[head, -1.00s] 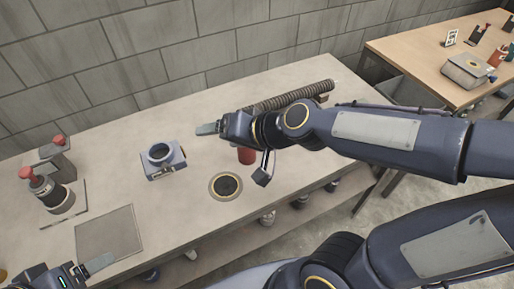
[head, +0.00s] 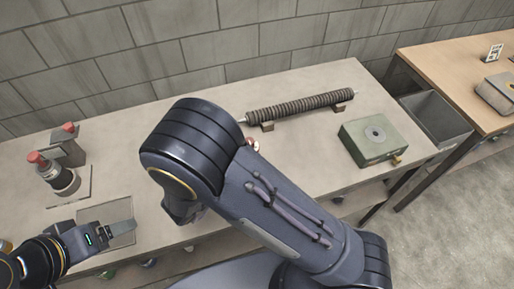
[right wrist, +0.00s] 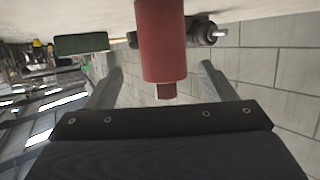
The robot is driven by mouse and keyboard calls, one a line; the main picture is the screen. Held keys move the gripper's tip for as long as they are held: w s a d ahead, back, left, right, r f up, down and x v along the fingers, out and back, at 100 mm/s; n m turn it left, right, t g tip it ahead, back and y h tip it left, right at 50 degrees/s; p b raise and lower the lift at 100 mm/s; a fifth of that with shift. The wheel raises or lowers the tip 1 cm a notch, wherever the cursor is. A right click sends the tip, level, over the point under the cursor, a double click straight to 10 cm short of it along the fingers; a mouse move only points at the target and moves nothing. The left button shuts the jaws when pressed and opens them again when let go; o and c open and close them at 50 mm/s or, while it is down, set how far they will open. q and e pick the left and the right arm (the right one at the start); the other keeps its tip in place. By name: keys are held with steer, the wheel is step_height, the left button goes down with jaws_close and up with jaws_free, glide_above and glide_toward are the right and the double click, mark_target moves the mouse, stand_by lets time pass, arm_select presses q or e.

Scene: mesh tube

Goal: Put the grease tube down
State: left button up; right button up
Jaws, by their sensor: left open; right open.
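The grease tube is the red cylinder (right wrist: 162,45) in the right wrist view, where the picture is upside down. It stands upright against the pale tabletop, its narrow end up. My right gripper (right wrist: 160,88) is open, its fingers apart on either side of the tube's narrow end, with gaps on both sides. In the head view my right arm hides that gripper and most of the tube; only a small reddish bit shows at the arm's edge. My left gripper (head: 122,228) is open and empty above a flat grey plate at the table's front left.
A ribbed roller (head: 300,105) lies on supports at the back. A green box (head: 372,140) stands to the right. A red-topped device (head: 60,180) stands at the left. A grey bin (head: 436,118) sits between the tables. The table between roller and green box is clear.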

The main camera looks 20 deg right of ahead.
steer(key=shift+d, duration=0.2)
steer(key=shift+w+d+f, duration=0.1)
steer(key=shift+w+d, duration=0.05)
steer(key=shift+d, duration=0.1)
steer(key=x, duration=0.3)
steer(key=p+x, duration=0.1)
steer(key=x, duration=0.2)
steer(key=shift+w, duration=0.45)
steer(key=c, duration=1.2)
steer(key=shift+c, duration=0.2)
